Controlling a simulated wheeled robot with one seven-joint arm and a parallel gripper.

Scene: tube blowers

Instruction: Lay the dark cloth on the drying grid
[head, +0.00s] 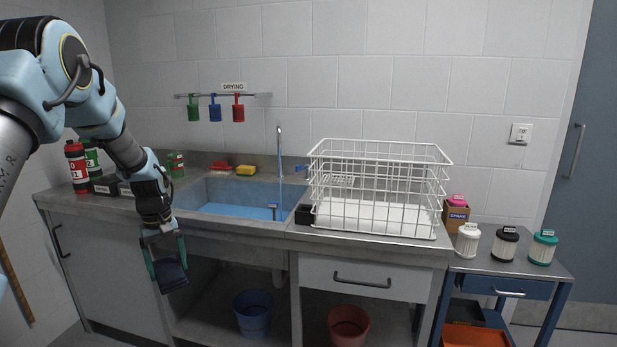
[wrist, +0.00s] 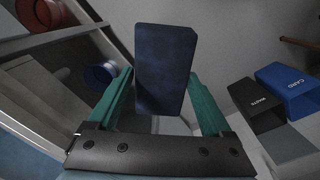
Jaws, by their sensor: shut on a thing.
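The dark navy cloth (head: 172,274) hangs low in front of the counter's left part, below the worktop edge. It also shows in the wrist view (wrist: 165,68) as a flat dark slab between two teal fingers. My gripper (head: 167,262) is shut on it; in the wrist view, the fingers (wrist: 162,85) stand at its left and right sides. A white wire basket (head: 380,187) stands on the worktop right of the sink. It is the only large grid-like thing I see; I cannot tell for certain that it is the drying grid.
A sink (head: 235,195) with a tap is in the worktop. Bottles (head: 75,167) stand at left. A trolley (head: 510,263) with canisters is at right. WASTE and CARD bins (wrist: 288,88) show in the wrist view.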

